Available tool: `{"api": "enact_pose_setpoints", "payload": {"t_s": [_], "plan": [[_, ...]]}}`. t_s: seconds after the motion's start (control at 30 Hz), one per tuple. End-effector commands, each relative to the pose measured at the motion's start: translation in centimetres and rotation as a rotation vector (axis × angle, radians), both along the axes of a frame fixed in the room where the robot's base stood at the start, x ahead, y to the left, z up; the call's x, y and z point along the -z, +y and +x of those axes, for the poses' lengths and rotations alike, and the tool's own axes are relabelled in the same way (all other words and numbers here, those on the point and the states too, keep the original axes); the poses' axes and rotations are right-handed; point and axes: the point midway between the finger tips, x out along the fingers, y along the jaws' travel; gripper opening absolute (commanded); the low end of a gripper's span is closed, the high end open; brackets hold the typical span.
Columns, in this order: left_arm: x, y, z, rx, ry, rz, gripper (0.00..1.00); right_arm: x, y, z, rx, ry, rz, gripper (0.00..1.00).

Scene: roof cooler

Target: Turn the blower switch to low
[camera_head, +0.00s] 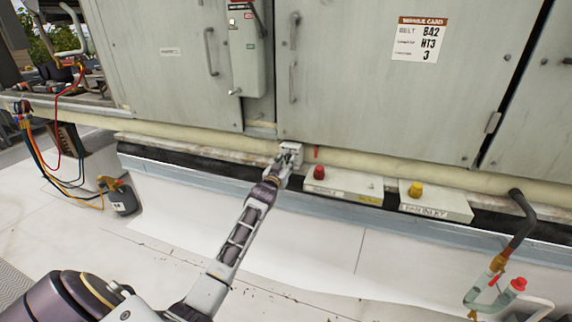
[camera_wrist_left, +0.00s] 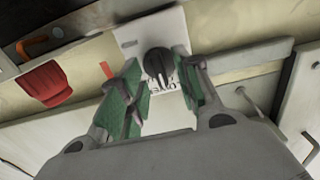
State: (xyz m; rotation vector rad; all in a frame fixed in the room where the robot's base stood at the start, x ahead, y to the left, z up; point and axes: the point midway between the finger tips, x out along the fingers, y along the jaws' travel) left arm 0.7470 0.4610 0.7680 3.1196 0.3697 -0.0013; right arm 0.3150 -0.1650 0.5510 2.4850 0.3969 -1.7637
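The blower switch shows in the left wrist view as a black rotary knob (camera_wrist_left: 158,62) on a pale plate (camera_wrist_left: 140,35) with printed black lettering, partly hidden. In the head view, the pale switch box (camera_head: 292,148) is at the base of the cooler wall, its knob hidden by my gripper. My left gripper (camera_head: 281,165) reaches that box. In the left wrist view, its green-padded fingers (camera_wrist_left: 158,82) are apart, one on each side of the knob. I see a gap between each finger and the knob, and cannot tell any contact. My right gripper is not in view.
A red knob (camera_head: 319,172) and a yellow knob (camera_head: 416,190) stand on pale boxes to the right. The red knob also shows in the wrist view (camera_wrist_left: 46,82). A pipe with red handles (camera_head: 518,284) is at lower right.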

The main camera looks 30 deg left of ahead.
Motion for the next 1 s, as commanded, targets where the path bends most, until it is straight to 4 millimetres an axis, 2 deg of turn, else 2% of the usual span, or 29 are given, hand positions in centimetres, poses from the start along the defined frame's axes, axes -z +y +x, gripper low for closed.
{"api": "enact_pose_setpoints", "payload": {"t_s": [0.17,0.5,0.77,1.0], "plan": [[-0.06,0.15,0.58,0.000,-0.001,0.000,0.33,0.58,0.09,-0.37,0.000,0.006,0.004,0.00],[-0.06,0.17,0.68,0.000,0.000,0.000,0.33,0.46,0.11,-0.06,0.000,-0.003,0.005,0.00],[-0.06,0.16,0.68,0.000,-0.001,0.000,0.01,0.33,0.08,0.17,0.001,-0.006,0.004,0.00],[-0.06,0.15,0.67,0.000,0.000,0.002,0.00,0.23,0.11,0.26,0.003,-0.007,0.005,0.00]]}}
